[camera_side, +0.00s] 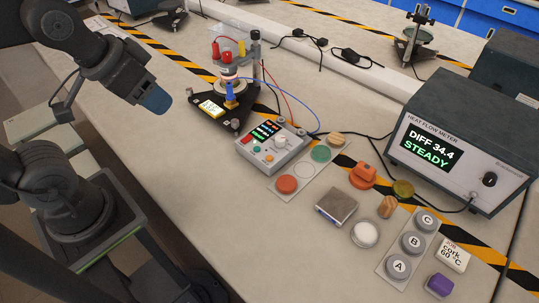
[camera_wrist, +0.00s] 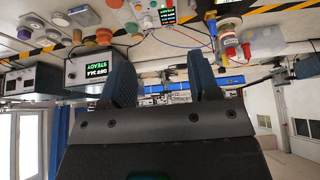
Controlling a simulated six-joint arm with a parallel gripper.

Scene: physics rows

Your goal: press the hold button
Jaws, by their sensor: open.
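A white control box (camera_side: 272,150) sits mid-bench in the side view, with a lit coloured display, a white knob and small coloured buttons. The button labels are too small to read, so I cannot tell which is hold. The box's display also shows at the top of the upside-down wrist view (camera_wrist: 167,16). The grey heat flow meter (camera_side: 462,140) reads "DIFF 34.4 STEADY". My gripper (camera_side: 156,98) is in the air at the upper left, well apart from the box. In the wrist view its two blue fingers (camera_wrist: 158,82) are spread and empty.
A black-based test stand (camera_side: 222,112) with red and yellow parts stands behind the box, with red and blue wires. The front-left bench is clear.

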